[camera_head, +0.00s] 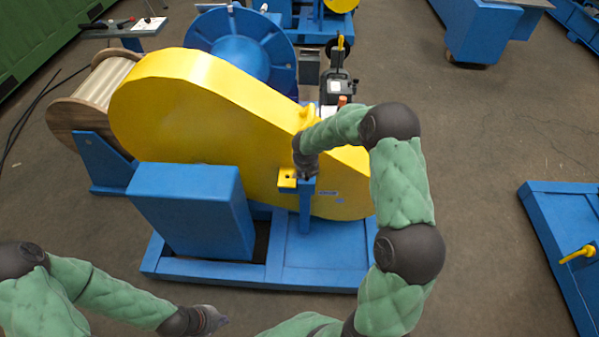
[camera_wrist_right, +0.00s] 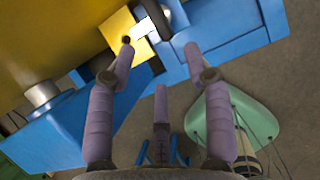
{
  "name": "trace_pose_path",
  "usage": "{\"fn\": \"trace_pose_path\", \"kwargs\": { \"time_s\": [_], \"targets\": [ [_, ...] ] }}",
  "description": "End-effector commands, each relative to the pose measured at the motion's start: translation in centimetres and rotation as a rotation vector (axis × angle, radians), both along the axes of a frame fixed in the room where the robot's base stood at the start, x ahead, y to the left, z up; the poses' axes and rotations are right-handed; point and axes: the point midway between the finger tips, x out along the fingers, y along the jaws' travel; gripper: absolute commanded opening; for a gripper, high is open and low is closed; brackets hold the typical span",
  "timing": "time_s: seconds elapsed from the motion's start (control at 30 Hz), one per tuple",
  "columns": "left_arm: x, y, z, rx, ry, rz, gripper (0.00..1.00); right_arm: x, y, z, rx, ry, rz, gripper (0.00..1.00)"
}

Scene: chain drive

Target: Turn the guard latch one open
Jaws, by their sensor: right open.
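The large yellow guard (camera_head: 205,115) stands on a blue base frame. At its near lower side, a small yellow latch plate (camera_head: 287,181) sits by a blue post (camera_head: 305,213). In the right wrist view the latch plate (camera_wrist_right: 143,47) has a dark round hole, and a pale and black lever (camera_wrist_right: 152,14) lies beside it. My right gripper (camera_wrist_right: 158,48) is open, its fingertips around the near edge of the plate; contact cannot be told. In the head view it is mostly hidden behind its wrist. My left gripper (camera_head: 208,319) is low at left, away from the guard; its fingers are unclear.
A blue box housing (camera_head: 190,205) stands in front of the guard. A wooden cable spool (camera_head: 85,105) and a blue flanged wheel (camera_head: 240,45) are behind it. Another blue frame (camera_head: 550,230) is at the right. Floor between is clear.

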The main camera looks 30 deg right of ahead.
Motion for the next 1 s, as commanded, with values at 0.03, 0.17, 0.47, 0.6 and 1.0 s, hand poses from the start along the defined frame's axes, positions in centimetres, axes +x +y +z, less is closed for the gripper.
{"fn": "trace_pose_path", "kwargs": {
  "time_s": [0.03,0.17,0.47,0.6,1.0],
  "targets": [
    [0.0,0.0,-0.6,0.0,0.0,0.0,0.0,0.2,-0.1,-1.2,0.0,0.002,0.0,0.52],
    [0.0,0.0,-1.6,0.0,0.0,0.0,0.0,0.9,-0.5,-3.4,0.002,0.003,-0.001,0.52],
    [0.0,0.0,-3.3,0.0,0.0,0.0,0.0,2.5,-1.5,-7.6,0.004,0.0,-0.002,0.52],
    [0.0,0.0,-3.6,0.0,0.0,0.0,0.0,2.9,-1.7,-8.5,0.003,-0.001,-0.002,0.52],
    [0.0,0.0,-3.7,0.0,0.0,0.0,0.0,3.0,-1.8,-8.7,0.004,0.0,-0.003,0.43]
  ]
}}
